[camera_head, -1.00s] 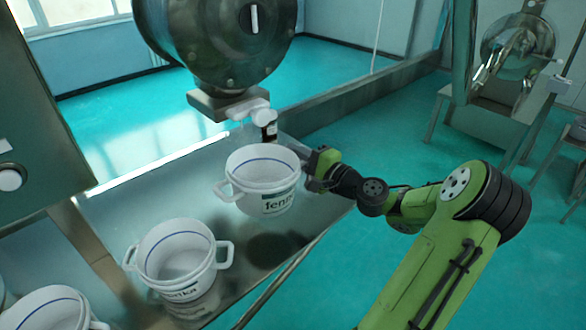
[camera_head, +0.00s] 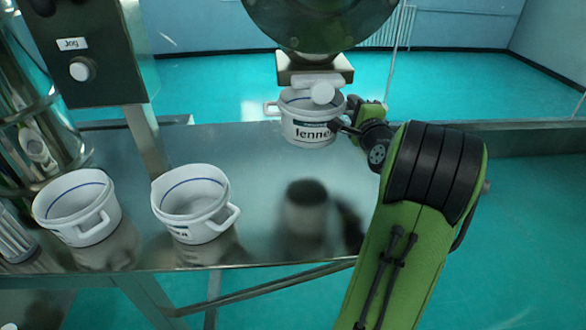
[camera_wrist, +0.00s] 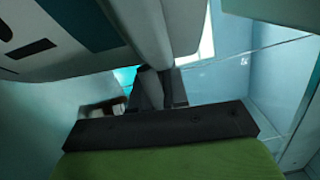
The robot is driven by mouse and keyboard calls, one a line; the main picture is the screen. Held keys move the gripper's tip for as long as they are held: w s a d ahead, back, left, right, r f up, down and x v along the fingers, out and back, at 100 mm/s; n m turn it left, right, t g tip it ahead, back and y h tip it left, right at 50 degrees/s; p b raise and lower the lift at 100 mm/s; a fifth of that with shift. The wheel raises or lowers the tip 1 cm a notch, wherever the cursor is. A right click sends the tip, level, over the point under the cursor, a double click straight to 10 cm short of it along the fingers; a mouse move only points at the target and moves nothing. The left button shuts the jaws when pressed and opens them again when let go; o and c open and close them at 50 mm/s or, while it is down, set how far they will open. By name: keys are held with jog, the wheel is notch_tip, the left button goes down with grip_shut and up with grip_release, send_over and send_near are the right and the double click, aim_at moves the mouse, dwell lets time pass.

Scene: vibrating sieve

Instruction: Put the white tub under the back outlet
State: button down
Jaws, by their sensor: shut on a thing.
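The white tub (camera_head: 308,131) with a label reading "fenne..." hangs upright above the steel table, with a gap between it and its dark reflection. My gripper (camera_head: 343,126) is shut on the tub's right handle; the wrist view shows the handle (camera_wrist: 150,30) running down between the fingers (camera_wrist: 160,90), and the tub's labelled wall (camera_wrist: 60,62). A white outlet spout (camera_head: 322,93) under the drum overlaps the tub's opening in the head view. I cannot tell whether its end is directly over the opening.
Two other white tubs (camera_head: 192,222) (camera_head: 78,225) stand on the steel table (camera_head: 262,165) at the left. A grey panel with a "Jog" button (camera_head: 82,69) rises at the far left. The big dark drum (camera_head: 320,22) hangs above the held tub. The table's middle is clear.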

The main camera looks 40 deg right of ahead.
jog(key=shift+w+f, duration=0.1)
jog(key=shift+f, duration=0.1)
notch_tip(320, 180, down, 9)
jog(key=b, duration=0.4)
jog(key=shift+a+b, duration=0.1)
jog(key=shift+b, duration=0.25)
jog(key=shift+f, duration=0.25)
jog(key=c, duration=1.6)
grip_release()
jog(key=shift+f, duration=0.1)
jog(key=o, duration=0.5)
